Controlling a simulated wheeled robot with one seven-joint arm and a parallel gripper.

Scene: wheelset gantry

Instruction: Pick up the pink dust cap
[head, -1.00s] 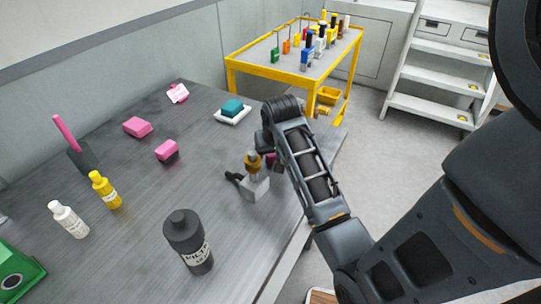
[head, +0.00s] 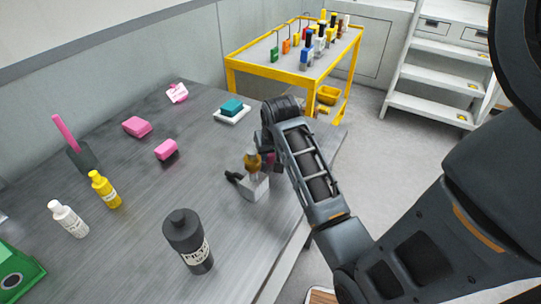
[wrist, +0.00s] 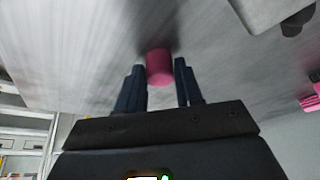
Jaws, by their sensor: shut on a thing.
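The pink dust cap (wrist: 160,70) is a short pink cylinder between my two dark fingertips in the wrist view. My gripper (wrist: 159,64) is shut on it, with one finger at each side. The cap is close to the grey tabletop; I cannot tell whether it touches it. In the head view only a bit of the pink cap (head: 271,158) shows beside my arm, which hides most of the gripper.
A grey block with a brass-coloured top and black handle (head: 254,187) stands close to the gripper. A black bottle (head: 188,243), a pink piece (head: 167,150), a pink block (head: 137,127) and a teal-topped white pad (head: 232,112) are on the table (head: 125,205).

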